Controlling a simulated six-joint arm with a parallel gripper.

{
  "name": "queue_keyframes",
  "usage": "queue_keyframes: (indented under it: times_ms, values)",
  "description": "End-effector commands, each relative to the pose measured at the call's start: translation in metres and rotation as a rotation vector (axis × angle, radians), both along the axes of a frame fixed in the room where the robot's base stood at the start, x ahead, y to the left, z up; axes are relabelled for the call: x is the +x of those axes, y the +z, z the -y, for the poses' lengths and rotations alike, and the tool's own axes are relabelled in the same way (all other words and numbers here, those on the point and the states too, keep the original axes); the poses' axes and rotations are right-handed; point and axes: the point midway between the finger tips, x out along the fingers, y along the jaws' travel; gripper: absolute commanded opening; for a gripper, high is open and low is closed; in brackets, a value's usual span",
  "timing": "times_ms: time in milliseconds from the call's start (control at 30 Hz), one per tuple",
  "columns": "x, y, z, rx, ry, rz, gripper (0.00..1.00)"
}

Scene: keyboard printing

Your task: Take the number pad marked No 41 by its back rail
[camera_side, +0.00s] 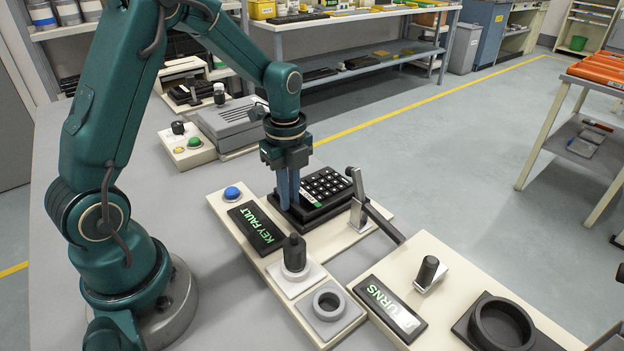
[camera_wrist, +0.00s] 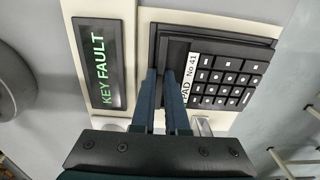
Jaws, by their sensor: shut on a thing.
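The number pad (camera_side: 327,185) is a black block with rows of dark keys, sitting in a black holder on the cream panel. In the wrist view the pad (camera_wrist: 228,85) carries a white label (camera_wrist: 189,82) reading "PAD No 41" beside its keys. My gripper (camera_side: 288,203) points down at the pad's left end. In the wrist view my gripper's (camera_wrist: 160,72) blue fingers are close together at the label-side edge, shut on the pad's back rail. The fingers mostly hide the rail.
A lit "KEY FAULT" display (camera_side: 257,228) and a blue button (camera_side: 232,193) lie left of the pad. A metal lever (camera_side: 357,190) stands close at its right. A black knob (camera_side: 294,253) and a grey ring (camera_side: 329,302) are in front. A "TURNS" display (camera_side: 390,307) lies nearer the camera.

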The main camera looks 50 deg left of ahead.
Motion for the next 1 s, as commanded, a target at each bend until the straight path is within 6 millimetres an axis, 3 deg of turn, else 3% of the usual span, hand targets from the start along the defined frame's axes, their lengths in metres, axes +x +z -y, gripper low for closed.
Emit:
queue_keyframes:
  times_ms: [233, 400, 700, 1000]
  values:
    - [0.001, 0.015, 0.0, 0.001, 0.0, 0.006, 0.0]
    - [0.002, 0.043, 0.0, 0.002, 0.0, 0.009, 0.0]
    - [-0.041, 0.081, -0.054, 0.003, 0.01, 0.006, 0.0]
    - [-0.067, 0.105, -0.086, 0.001, 0.003, 0.002, 0.0]
